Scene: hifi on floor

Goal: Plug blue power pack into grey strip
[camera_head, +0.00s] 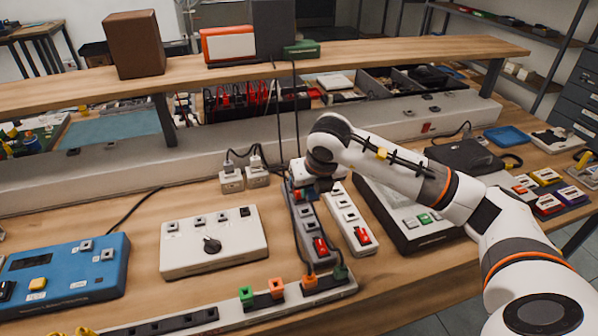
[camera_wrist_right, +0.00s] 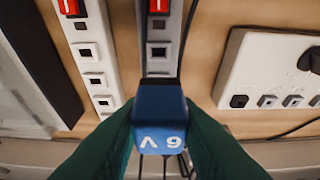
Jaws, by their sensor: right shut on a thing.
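A blue power pack (camera_wrist_right: 160,118) with white lettering sits between the dark green fingers of my right gripper (camera_wrist_right: 160,140), which is shut on it. In the head view my right gripper (camera_head: 303,190) is over the far end of the grey strip (camera_head: 308,222), and the pack is mostly hidden there. The grey strip has square sockets and a red switch at its near end. In the wrist view the strip (camera_wrist_right: 160,35) runs straight ahead of the pack, which overlaps its end. I cannot tell whether the pack touches a socket. My left gripper is not in view.
A white strip (camera_head: 347,214) with a red switch lies close beside the grey one. A white box with a knob (camera_head: 212,240) lies to the left, and a blue box (camera_head: 68,272) farther left. White adapters (camera_head: 243,178) stand behind. Plugs in orange and green sit in a strip in front.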

